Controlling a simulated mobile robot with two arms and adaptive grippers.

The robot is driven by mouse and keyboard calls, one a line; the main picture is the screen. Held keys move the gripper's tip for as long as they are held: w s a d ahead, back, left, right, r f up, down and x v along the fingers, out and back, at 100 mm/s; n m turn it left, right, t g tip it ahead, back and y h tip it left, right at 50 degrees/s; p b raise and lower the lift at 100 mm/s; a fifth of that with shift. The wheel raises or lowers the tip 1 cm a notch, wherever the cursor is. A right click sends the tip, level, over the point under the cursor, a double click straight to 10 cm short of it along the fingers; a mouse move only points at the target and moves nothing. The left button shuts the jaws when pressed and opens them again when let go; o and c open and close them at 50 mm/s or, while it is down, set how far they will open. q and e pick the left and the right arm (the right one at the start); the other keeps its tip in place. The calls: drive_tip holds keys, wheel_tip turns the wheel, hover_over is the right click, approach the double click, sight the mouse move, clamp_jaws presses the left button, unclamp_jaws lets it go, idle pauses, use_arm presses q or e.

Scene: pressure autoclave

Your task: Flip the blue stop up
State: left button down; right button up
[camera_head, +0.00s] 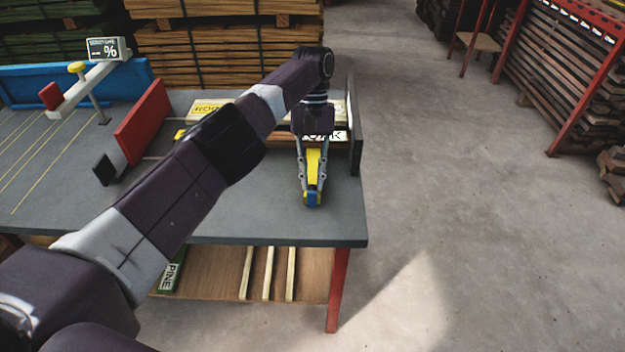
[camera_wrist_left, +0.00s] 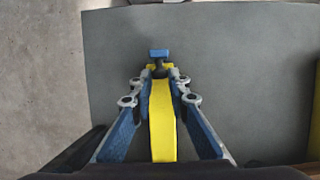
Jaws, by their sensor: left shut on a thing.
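My left gripper (camera_head: 312,194) points down over the right part of the grey table. It is shut on the blue stop (camera_head: 312,200), a small blue piece at its fingertips near the front edge. The stop also shows in the left wrist view (camera_wrist_left: 159,54), just beyond the fingertips (camera_wrist_left: 159,70), with a dark neck below its blue top. A long yellow strip (camera_wrist_left: 162,120) lies between the fingers; I cannot tell whether it joins the stop. The fingers hide part of the stop. My right gripper is not in view.
The grey table (camera_head: 220,218) has a red block (camera_head: 142,120) and a blue fence (camera_head: 130,78) on its left. A dark upright panel (camera_head: 355,130) stands at its right edge. A lower shelf (camera_head: 215,270) holds wooden strips.

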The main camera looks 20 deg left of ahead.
use_arm(q)
drive_tip(key=shift+s+f, duration=0.3)
drive_tip(key=c, duration=1.9)
unclamp_jaws()
drive_tip(key=shift+r, duration=0.1)
drive_tip(key=shift+d+r, duration=0.1)
drive_tip(key=shift+r, duration=4.9)
